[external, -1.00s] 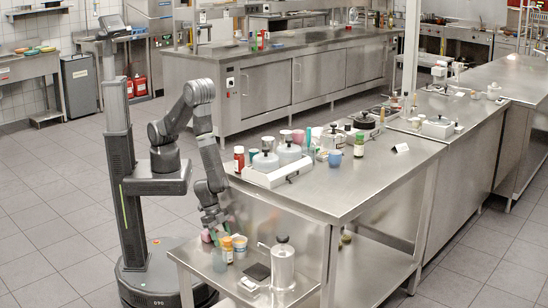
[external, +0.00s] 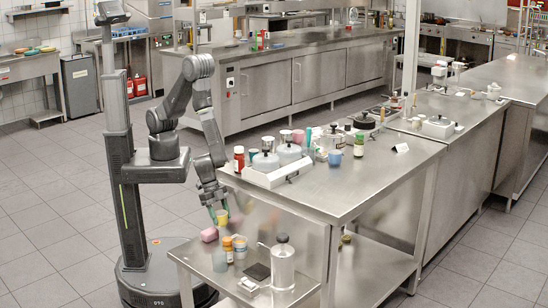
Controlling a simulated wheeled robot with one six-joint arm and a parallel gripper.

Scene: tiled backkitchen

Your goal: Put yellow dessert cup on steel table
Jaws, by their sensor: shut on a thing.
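The yellow dessert cup (external: 222,217) is small in the external view, at the tip of my gripper (external: 214,207). My gripper points down and is shut on the cup, holding it above the low steel table (external: 200,258) at the front. A pink cup (external: 208,235) stands on that table just below and left of the held cup. The fingers are too small to make out clearly. A taller steel table (external: 345,185) stands to the right of my gripper.
Near the held cup on the low table are a grey cup (external: 220,260), yellow-orange jars (external: 239,247), a dark box (external: 257,272) and a metal canister (external: 283,262). The taller table holds a white tray of pots (external: 268,176), a red bottle (external: 239,158) and a blue cup (external: 335,158).

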